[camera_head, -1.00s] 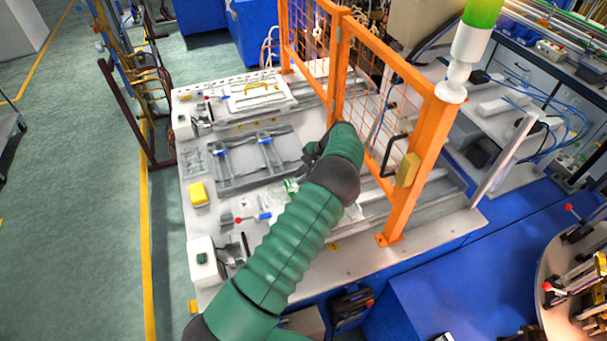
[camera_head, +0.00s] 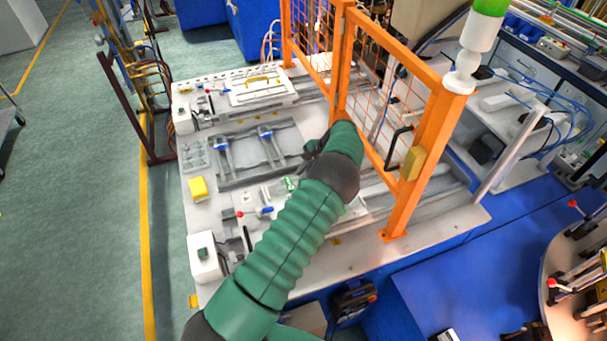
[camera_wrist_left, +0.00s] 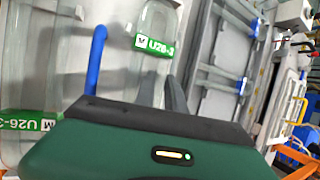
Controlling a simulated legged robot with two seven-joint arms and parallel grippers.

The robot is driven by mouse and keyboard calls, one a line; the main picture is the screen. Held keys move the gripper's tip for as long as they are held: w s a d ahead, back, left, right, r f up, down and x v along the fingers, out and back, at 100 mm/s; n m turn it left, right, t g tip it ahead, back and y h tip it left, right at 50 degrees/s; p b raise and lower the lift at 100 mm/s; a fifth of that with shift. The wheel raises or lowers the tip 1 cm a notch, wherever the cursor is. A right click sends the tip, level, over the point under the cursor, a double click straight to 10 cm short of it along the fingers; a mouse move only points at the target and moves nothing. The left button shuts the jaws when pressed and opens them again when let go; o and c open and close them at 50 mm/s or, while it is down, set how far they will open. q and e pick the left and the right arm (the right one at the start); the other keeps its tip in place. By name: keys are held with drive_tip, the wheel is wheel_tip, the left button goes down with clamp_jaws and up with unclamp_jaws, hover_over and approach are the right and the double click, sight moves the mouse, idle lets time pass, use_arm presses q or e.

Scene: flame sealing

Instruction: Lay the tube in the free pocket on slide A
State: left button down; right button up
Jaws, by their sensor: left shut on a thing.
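My left gripper (camera_head: 312,152) is over the right side of the bench, its fingertips mostly hidden by my green arm. In the left wrist view its dark fingers (camera_wrist_left: 160,92) are shut on a clear glass tube (camera_wrist_left: 157,18) with a green U26-3 label. A second clear tube (camera_wrist_left: 22,75) with a like green label lies to the left, apart from the held one. A blue handle (camera_wrist_left: 96,55) stands between them. In the head view, the near slide (camera_head: 246,226) carries a red knob and a blue handle; a green label (camera_head: 291,183) shows beside my arm. I cannot make out the free pocket. My right gripper is out of view.
An orange mesh guard (camera_head: 415,150) stands close to the right of my left arm. A grey tray (camera_head: 225,184) with blue clamps lies mid-bench. A yellow block (camera_head: 198,189) and a white button box (camera_head: 203,259) sit along the left edge.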

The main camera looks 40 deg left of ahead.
use_arm(q)
drive_tip(key=shift+f, duration=0.1)
drive_tip(key=c, duration=1.3)
unclamp_jaws()
drive_tip(key=shift+d, duration=0.1)
drive_tip(key=b+v, duration=0.4)
drive_tip(key=v, duration=1.2)
drive_tip(key=shift+w+d+r, duration=0.15)
drive_tip(key=shift+w+r, duration=0.05)
drive_tip(key=shift+r, duration=0.15)
